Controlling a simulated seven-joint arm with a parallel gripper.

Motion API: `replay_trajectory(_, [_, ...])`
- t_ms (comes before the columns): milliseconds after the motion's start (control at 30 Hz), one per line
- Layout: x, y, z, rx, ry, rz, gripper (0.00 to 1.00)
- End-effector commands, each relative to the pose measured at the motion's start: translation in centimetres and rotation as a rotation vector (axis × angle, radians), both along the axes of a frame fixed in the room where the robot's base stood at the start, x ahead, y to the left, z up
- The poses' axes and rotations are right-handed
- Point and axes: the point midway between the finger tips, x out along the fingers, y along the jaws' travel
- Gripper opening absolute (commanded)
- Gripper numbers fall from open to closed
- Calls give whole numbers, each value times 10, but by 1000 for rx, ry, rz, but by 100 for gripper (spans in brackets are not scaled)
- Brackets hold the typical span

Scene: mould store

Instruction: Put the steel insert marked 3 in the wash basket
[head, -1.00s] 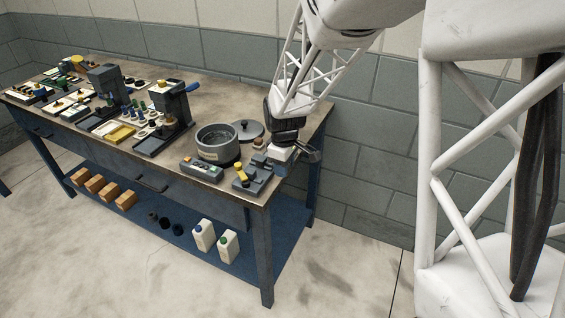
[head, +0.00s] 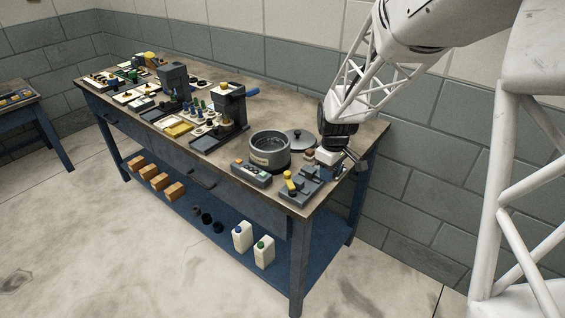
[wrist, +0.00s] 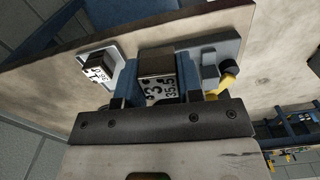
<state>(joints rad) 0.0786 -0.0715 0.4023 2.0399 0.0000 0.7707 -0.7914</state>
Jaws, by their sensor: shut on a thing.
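The steel insert marked 3 (wrist: 160,88) is between the blue fingers of my gripper (wrist: 158,76) in the wrist view, its marked face showing "3" and "35.5". My gripper (head: 327,168) is shut on it. In the head view my gripper is low over the right end of the bench, beside a grey fixture (head: 298,193); the insert is too small there to make out clearly. A round, open grey vessel (head: 269,158) stands left of my gripper. I cannot tell whether it is or holds the wash basket.
A second marked block (wrist: 97,68) sits left of the held insert on a grey holder (wrist: 205,50). A dark lid (head: 300,137) lies behind the vessel. A grey control box (head: 250,174) is in front. Presses and small parts crowd the bench (head: 345,188) to the left.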

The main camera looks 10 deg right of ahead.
Motion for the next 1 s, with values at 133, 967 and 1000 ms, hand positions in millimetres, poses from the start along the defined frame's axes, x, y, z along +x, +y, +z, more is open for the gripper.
replay_trajectory(133, [39,4,15,0,-3,-89,2])
replay_trajectory(967, [216,43,92,0,0,-566,2])
replay_trajectory(1000, [220,46,94,1,-1,-570,2])
